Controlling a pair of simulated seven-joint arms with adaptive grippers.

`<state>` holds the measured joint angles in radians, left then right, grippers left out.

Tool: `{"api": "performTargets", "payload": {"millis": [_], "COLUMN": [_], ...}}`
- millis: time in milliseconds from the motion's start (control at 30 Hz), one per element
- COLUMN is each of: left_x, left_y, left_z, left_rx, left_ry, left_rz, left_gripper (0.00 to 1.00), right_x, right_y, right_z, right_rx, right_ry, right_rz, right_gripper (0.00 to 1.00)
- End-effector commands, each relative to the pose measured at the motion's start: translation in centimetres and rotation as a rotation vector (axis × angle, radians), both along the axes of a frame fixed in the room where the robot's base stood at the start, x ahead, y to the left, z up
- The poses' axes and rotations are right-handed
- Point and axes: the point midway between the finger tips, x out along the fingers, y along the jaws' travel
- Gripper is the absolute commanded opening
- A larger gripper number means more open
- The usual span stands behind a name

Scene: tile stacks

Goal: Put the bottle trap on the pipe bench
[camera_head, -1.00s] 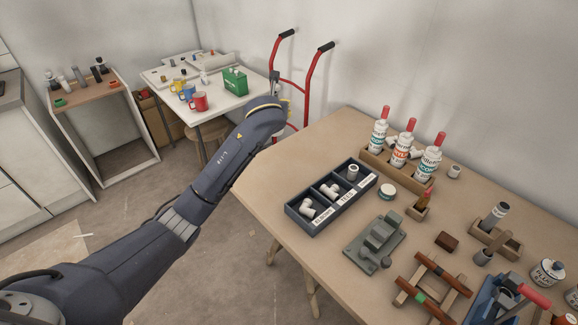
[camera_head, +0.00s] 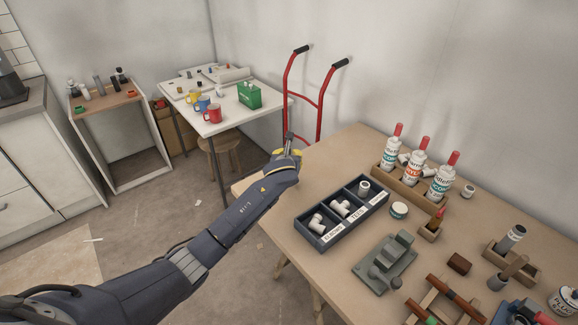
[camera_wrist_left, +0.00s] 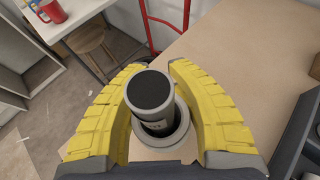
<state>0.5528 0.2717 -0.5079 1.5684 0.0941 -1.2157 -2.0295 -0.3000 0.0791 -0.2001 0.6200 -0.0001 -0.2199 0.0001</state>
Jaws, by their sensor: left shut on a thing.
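My left gripper (camera_head: 290,152) is shut on a grey cylindrical part with a dark round top, which I take to be the bottle trap (camera_head: 289,138). In the left wrist view the bottle trap (camera_wrist_left: 150,90) stands between the yellow fingers (camera_wrist_left: 152,112), with a wider pale grey ring around its lower part. Its lower end is hidden. The pipe bench (camera_head: 325,160) is the wooden-topped table at the right. The gripper is at the bench's far left corner; I cannot tell whether the trap touches the top. My right gripper is not in view.
A dark divided tray of white fittings (camera_head: 312,238), a grey cast tool (camera_head: 385,262) and a rack of red-capped bottles (camera_head: 375,182) stand on the bench. Its far left corner is bare. A red hand truck (camera_head: 290,85) and a white table (camera_head: 235,122) are behind.

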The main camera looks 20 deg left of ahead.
Motion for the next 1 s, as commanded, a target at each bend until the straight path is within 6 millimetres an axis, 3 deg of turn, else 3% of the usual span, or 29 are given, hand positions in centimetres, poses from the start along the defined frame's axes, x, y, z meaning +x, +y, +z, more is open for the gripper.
{"api": "performTargets", "payload": {"millis": [167,500,967,1000], "left_x": [0.0,0.0,0.0,0.0], "left_y": [0.0,0.1,0.0,0.0], "left_z": [-0.7,-4.4,-4.8,-4.8], "left_rx": [-0.001,0.001,0.000,0.000], "left_ry": [0.000,0.000,-0.001,0.000], "left_rz": [0.000,0.000,-0.001,-0.001], "left_gripper": [0.00,0.00,0.00,0.25], "right_x": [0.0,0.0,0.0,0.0], "right_y": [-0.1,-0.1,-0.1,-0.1], "right_z": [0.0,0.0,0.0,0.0], "right_rx": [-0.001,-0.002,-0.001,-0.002], "right_ry": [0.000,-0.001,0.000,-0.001], "right_rz": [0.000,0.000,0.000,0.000], "right_gripper": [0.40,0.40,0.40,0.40]}}
